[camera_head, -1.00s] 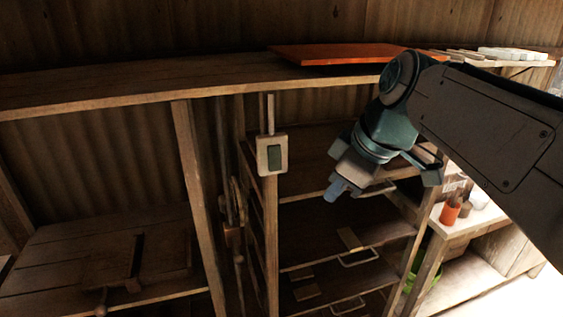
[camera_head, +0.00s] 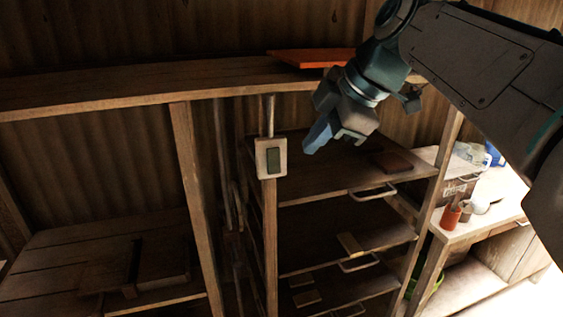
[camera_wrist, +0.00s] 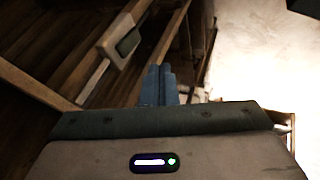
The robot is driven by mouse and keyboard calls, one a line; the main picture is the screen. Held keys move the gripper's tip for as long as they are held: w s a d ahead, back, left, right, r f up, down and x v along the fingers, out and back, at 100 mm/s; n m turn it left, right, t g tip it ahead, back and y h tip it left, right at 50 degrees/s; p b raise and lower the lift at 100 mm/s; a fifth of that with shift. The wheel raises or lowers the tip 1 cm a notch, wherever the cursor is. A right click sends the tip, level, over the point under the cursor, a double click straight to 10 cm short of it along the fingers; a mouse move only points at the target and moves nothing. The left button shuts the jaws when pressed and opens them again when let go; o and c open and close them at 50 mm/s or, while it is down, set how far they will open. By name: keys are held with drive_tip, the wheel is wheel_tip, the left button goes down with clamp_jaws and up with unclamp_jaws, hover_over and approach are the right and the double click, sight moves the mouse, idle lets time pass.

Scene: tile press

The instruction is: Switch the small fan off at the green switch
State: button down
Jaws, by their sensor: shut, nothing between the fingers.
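The switch (camera_head: 271,158) is a pale box with a dark green rocker plate, fixed to the upright wooden post in the middle of the head view. It also shows in the wrist view (camera_wrist: 125,41), at the upper left. My gripper (camera_head: 310,146) is shut and empty, to the right of the switch and slightly above it in the head view, apart from it. In the wrist view the closed fingertips (camera_wrist: 158,72) point forward, to the right of and below the switch. I cannot make out the small fan.
A wooden shelf beam (camera_head: 150,84) runs above the switch, with an orange board (camera_head: 310,57) on it. A rack of drawers with handles (camera_head: 355,180) stands right of the post. A side bench at the right holds an orange cup (camera_head: 451,215).

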sight(274, 161)
drive_tip(key=x, duration=0.3)
drive_tip(key=w+p+x, duration=0.1)
drive_tip(key=x, duration=0.3)
drive_tip(key=w+r+p+x, duration=0.1)
drive_tip(key=x, duration=0.2)
drive_tip(key=shift+w+a+f, duration=0.2)
drive_tip(key=shift+w+f, duration=0.05)
drive_tip(key=shift+w+a+f+p, duration=0.15)
drive_tip(key=shift+w+p, duration=0.2)
drive_tip(key=shift+w, duration=0.1)
